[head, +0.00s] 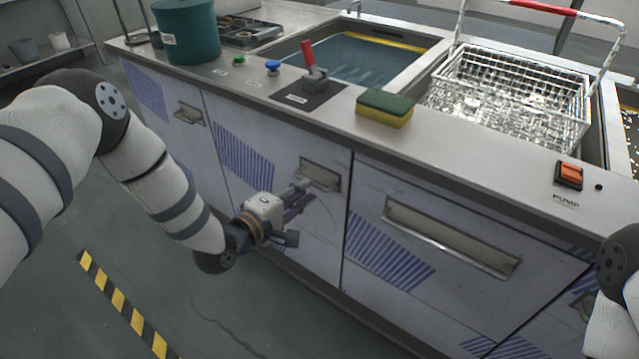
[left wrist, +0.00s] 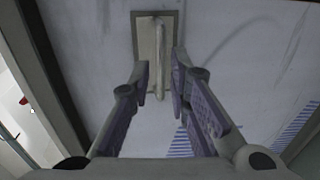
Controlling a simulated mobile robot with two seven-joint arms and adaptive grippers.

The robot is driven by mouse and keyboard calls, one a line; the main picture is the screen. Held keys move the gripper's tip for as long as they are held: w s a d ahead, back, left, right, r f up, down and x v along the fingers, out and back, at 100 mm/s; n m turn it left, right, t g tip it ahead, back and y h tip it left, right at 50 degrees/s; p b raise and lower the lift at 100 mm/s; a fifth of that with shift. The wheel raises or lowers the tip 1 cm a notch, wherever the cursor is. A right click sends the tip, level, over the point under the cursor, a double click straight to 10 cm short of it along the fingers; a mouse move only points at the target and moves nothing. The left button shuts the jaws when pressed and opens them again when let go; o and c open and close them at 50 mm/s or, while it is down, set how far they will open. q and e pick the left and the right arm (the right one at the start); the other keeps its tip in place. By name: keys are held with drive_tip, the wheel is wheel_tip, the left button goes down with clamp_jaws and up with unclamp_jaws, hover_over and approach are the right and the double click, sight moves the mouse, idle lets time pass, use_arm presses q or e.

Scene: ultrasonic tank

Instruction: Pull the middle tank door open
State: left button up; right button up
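The middle tank door (head: 258,165) is a pale panel with a blue striped patch, and it looks flush with the cabinet front. Its handle (head: 329,180) is a small metal bar in a recessed plate near the door's upper right. My left gripper (head: 308,187) is at this handle. In the left wrist view, the handle (left wrist: 159,45) lies ahead between the two spread fingers of my left gripper (left wrist: 160,75). The fingers are open, and I cannot tell whether either touches the bar. My right gripper is out of view; only part of my right arm shows.
A left door handle (head: 188,114) and a wide drawer handle (head: 450,237) flank the middle door. Above are a green bucket (head: 187,32), a sponge (head: 384,107), a red lever (head: 310,57), a wire basket (head: 510,95) and an orange switch (head: 570,173). The floor before the doors is clear.

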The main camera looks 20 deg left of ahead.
sight(314, 183)
use_arm(q)
drive_tip(key=x, duration=0.4)
drive_tip(key=shift+w+d+f, duration=0.1)
drive_tip(key=shift+w, duration=0.15)
clamp_jaws()
